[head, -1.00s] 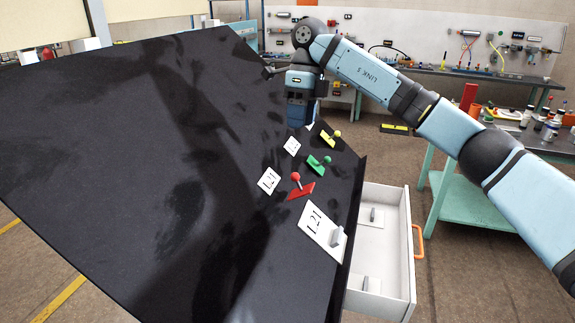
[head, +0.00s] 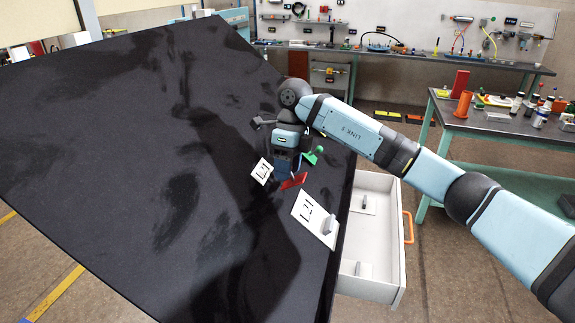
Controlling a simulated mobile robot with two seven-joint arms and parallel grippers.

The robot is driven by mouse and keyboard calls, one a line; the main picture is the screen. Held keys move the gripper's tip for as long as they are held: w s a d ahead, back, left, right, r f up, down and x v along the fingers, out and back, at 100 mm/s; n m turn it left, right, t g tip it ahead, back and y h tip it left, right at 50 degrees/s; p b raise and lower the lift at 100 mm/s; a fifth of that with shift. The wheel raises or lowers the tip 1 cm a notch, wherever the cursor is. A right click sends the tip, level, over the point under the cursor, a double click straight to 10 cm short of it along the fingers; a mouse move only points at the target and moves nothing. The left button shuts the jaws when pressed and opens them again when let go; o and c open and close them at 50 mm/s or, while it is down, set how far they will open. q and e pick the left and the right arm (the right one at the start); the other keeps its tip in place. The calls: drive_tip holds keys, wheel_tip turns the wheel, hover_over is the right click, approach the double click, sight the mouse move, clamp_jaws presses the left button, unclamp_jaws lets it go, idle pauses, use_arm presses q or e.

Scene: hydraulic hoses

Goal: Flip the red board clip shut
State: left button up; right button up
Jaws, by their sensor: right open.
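The red board clip (head: 296,181) lies on the sloping black board (head: 130,150) near its right edge. Only part of its red plate shows. Its lever and ball knob are hidden behind my right gripper (head: 283,172). The right gripper points down at the board, right over the red clip. Its fingertips are small and dark here, and I cannot tell whether they touch the lever. It is open. My left gripper is not in view.
A green clip (head: 312,156) stands close to the right of the gripper. White number cards (head: 262,171) lie nearby, and a larger white plate with a handle (head: 315,219) is below. An open white drawer (head: 375,245) with an orange handle sits right of the board.

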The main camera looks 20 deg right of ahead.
clamp_jaws()
drive_tip(key=shift+f, duration=0.1)
